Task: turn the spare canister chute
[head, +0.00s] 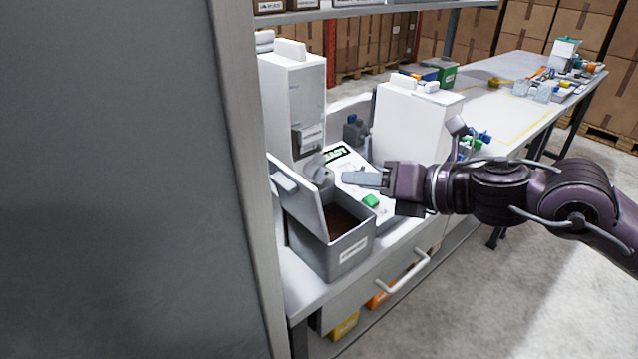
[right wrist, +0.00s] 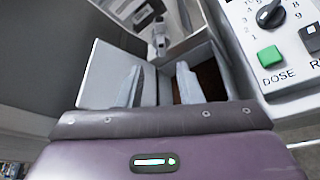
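A tall white canister (head: 291,105) stands at the left of the bench, with a grey chute (head: 318,170) low on its front. In the right wrist view the chute (right wrist: 158,38) lies ahead, between the fingertips and beyond them. My right gripper (head: 362,179) is open and empty, just right of the chute and apart from it; its two fingers (right wrist: 159,85) show in the right wrist view. A second white canister (head: 415,125) stands further right, with a grey chute (head: 457,125). I cannot tell by label which one is the spare. My left gripper is out of view.
A grey bin (head: 345,252) with its lid tilted open and dark contents stands below the left chute. A control panel with a green button (head: 370,201) and dial (right wrist: 270,14) lies beside it. A grey post (head: 245,150) blocks the left side.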

